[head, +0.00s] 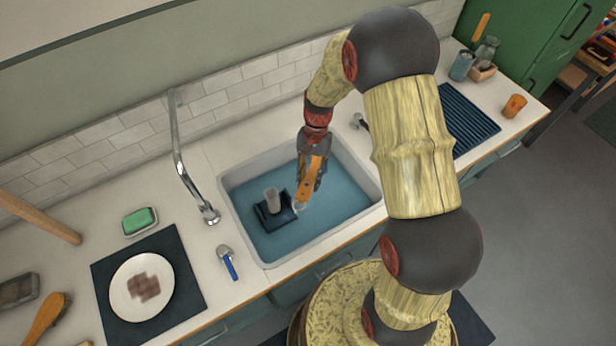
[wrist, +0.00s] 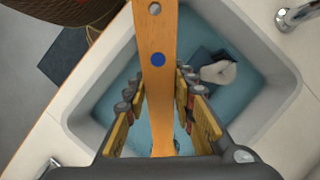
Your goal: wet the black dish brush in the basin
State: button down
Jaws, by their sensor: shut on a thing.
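My gripper (head: 312,172) hangs fingers-down over the right part of the basin (head: 262,254), which holds blue water. It is shut on a wooden-handled brush, taken to be the dish brush (wrist: 157,60). In the wrist view the handle runs between the fingers, with a hanging hole and a blue dot. Its lower end points down toward the water. The brush head and bristles are hidden, so I cannot tell their colour or whether they touch the water. A small pale patch shows at the water just below the fingers in the head view.
A tap (head: 187,178) rises at the basin's left. A plate (head: 130,300), green sponge (head: 139,220) and another wooden brush (head: 48,316) lie left.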

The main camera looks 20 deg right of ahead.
notch_tip(320, 180, down, 16)
jog(key=b, duration=0.7)
jog(key=shift+r+b, duration=0.15)
jog(key=shift+b, duration=0.25)
dwell(0.7)
jog(key=shift+r+p, duration=5.95)
jog(key=shift+r, duration=2.05)
jog(key=shift+r+p, duration=1.55)
jog(key=shift+r, duration=0.5)
jog(key=shift+f, duration=0.2)
